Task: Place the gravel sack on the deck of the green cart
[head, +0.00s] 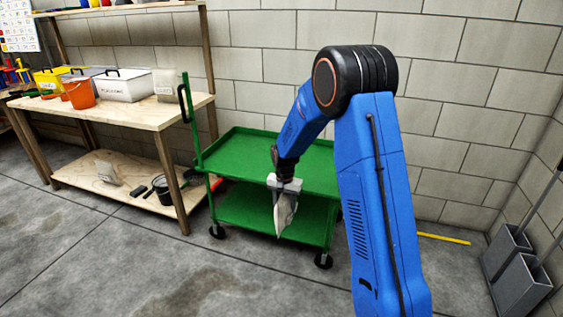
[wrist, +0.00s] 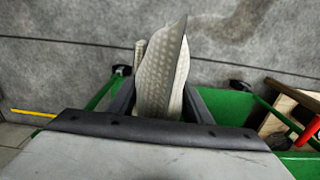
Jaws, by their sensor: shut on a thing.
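My gripper (head: 285,186) is shut on a pale grey-white sack (head: 285,213), which hangs down from the jaws. In the wrist view the sack (wrist: 163,75) has a woven texture and stands between the two dark fingers; any label is hidden. The green cart (head: 313,160) stands against the block wall, with an empty-looking top deck and a lower shelf. In the head view the sack overlaps the cart's near edge and lower shelf. In the wrist view the floor shows behind the sack, and the green cart (wrist: 233,105) lies around and below the gripper.
Grey bins (head: 515,265) stand at right. The floor before the cart is clear.

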